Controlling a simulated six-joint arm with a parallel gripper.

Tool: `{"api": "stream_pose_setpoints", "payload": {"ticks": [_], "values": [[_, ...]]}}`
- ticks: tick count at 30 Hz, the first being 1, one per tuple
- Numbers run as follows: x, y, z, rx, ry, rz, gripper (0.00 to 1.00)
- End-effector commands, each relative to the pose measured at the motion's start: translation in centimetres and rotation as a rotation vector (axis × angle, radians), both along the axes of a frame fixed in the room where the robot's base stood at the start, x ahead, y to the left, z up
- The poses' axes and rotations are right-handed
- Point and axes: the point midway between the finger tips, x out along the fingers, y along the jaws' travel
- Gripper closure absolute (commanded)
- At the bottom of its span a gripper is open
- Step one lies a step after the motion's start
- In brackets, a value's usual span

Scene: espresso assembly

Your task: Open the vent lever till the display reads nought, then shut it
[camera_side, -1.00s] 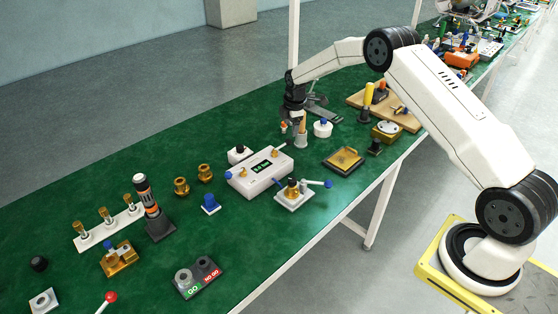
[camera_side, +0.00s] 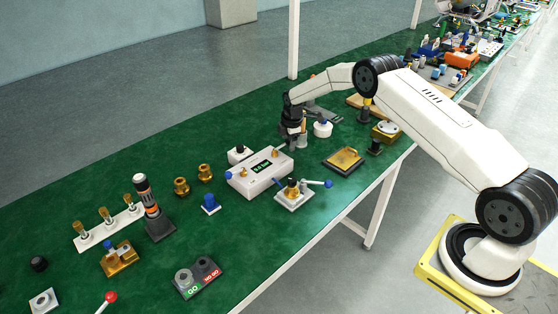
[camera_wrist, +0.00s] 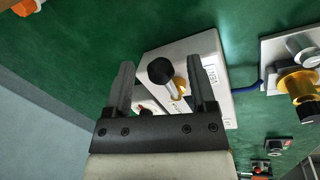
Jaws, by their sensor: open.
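The white display box (camera_side: 258,176) stands mid-table with a small green-lit display (camera_side: 262,167); its digits are too small to read surely. In the wrist view, the box (camera_wrist: 205,48) carries lettering that starts "VEN". The lever there has a black round knob (camera_wrist: 161,70), a grey shaft and a gold pivot (camera_wrist: 178,91). My gripper (camera_side: 291,143) is over the box's far right end. In the wrist view my gripper (camera_wrist: 158,72) is open, with the knob between its fingers in the picture. I cannot tell whether either finger touches it.
A blue-handled valve fixture (camera_side: 295,194) stands close in front of the box. A white round pot (camera_side: 323,129) is to the right of my gripper, and a white block (camera_side: 239,154) is behind the box. Green table is clear at the back left.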

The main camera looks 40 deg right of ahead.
Motion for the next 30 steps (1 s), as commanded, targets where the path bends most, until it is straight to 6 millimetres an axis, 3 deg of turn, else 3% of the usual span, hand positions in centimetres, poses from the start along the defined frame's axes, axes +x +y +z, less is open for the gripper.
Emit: {"api": "stream_pose_setpoints", "payload": {"ticks": [4,9,11,30], "values": [[-0.01,0.0,0.0,0.0,0.0,0.0,0.31],[-0.02,0.01,0.0,0.0,0.001,0.0,0.85],[-0.01,0.02,0.0,0.0,0.001,0.0,1.0],[-0.74,0.3,-0.05,0.002,0.004,-0.124,1.0]]}}
